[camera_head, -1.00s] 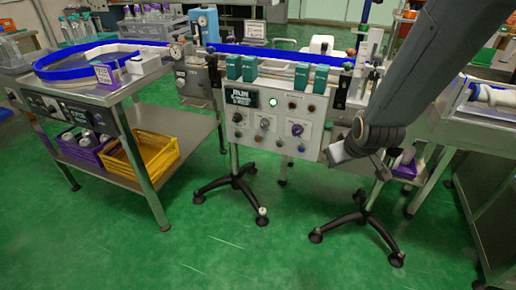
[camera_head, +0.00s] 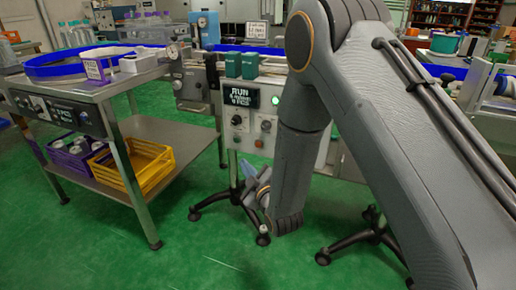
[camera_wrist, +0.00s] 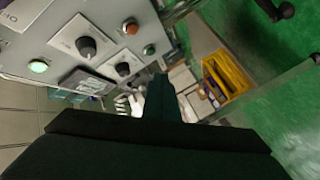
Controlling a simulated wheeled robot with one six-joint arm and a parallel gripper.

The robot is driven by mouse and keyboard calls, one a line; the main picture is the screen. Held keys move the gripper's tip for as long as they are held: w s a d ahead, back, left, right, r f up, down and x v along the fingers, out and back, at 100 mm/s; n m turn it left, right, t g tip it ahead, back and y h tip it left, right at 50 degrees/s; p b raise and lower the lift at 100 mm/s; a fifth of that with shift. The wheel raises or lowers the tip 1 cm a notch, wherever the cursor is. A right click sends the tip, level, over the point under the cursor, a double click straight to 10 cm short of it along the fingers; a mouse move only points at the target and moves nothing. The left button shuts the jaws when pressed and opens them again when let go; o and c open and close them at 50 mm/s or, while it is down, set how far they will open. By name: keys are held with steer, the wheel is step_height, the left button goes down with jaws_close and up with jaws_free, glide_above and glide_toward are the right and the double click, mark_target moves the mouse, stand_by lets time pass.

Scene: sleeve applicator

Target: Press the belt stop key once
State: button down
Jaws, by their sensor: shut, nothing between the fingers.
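The control panel (camera_head: 231,139) stands on a wheeled stand. Its dark display (camera_head: 240,97) reads RUN, with smaller lines under it. I cannot read which one is the belt stop key. My gripper (camera_wrist: 161,88) is shut and empty, apart from these buttons in the picture. In the head view my arm hides the panel's right part.
A steel table (camera_head: 88,87) at the left carries a blue-edged belt track. Its lower shelf holds a yellow crate (camera_head: 150,178) and a purple crate (camera_head: 80,160). Stand legs with castors spread over the green floor below the panel. The front floor is clear.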

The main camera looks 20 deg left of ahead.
steer(key=shift+w+d+b, duration=0.2)
steer(key=shift+w+b, duration=0.65)
steer(key=shift+w, duration=1.35)
steer(key=shift+w+d+b, duration=0.15)
steer(key=shift+w+b, duration=0.7)
steer(key=shift+w, duration=1.35)
steer(key=shift+w, duration=0.4)
steer(key=shift+w+d, duration=0.1)
steer(key=shift+w, duration=0.3)
steer(key=shift+s, duration=0.85)
steer(key=shift+s+a+p, duration=0.15)
steer(key=shift+s+p, duration=0.5)
steer(key=shift+s, duration=0.6)
steer(key=shift+s+a+p, duration=0.1)
steer(key=shift+s+p, duration=0.55)
steer(key=shift+s, duration=0.55)
